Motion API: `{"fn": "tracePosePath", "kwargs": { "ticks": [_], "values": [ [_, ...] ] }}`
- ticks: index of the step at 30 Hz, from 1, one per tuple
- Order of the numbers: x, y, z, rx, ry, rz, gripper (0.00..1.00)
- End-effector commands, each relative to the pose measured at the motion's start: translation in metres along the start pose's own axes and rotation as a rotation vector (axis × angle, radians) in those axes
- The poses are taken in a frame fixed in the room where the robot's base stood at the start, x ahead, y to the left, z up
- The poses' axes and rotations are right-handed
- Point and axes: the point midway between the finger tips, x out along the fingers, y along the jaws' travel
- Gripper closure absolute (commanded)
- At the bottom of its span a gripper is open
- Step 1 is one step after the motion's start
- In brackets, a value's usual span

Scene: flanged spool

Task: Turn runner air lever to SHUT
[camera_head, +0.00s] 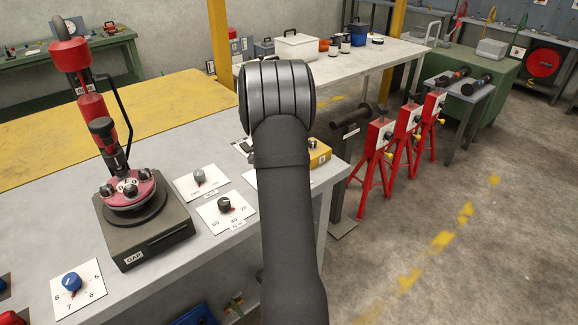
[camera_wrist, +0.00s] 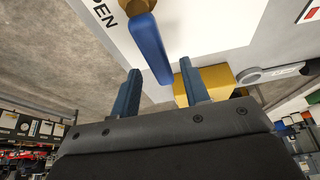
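In the wrist view, a blue lever (camera_wrist: 150,47) extends from a brass pivot (camera_wrist: 137,6) at the top. It lies over a white plate (camera_wrist: 210,28) with black lettering, partly cut off, ending in "EN". My gripper (camera_wrist: 159,68) is open, with one dark blue finger on each side of the lever's free end in the picture. A gap shows on both sides of the lever, and I cannot tell whether the fingertips reach its depth. "SHUT" is not legible. In the head view my arm hides the lever and the gripper.
A yellow block (camera_wrist: 205,86) lies close beyond the right finger; it also shows in the head view (camera_head: 320,154). White dial plates (camera_head: 227,212) and a red-topped fixture on a dark base (camera_head: 150,240) stand left on the grey bench. Red stands (camera_head: 372,160) are on the floor to the right.

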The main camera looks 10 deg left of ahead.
Motion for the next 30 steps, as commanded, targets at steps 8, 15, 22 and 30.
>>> {"fn": "tracePosePath", "kwargs": {
  "ticks": [8,15,22,30],
  "values": [
    [-0.003,-0.001,0.0,-0.001,0.001,-0.002,0.58],
    [-0.04,-0.001,-0.001,-0.001,0.002,-0.006,0.58],
    [-0.098,-0.001,-0.001,0.0,0.003,-0.006,0.58],
    [-0.153,-0.001,0.0,-0.001,0.001,-0.003,0.58]
  ]
}}
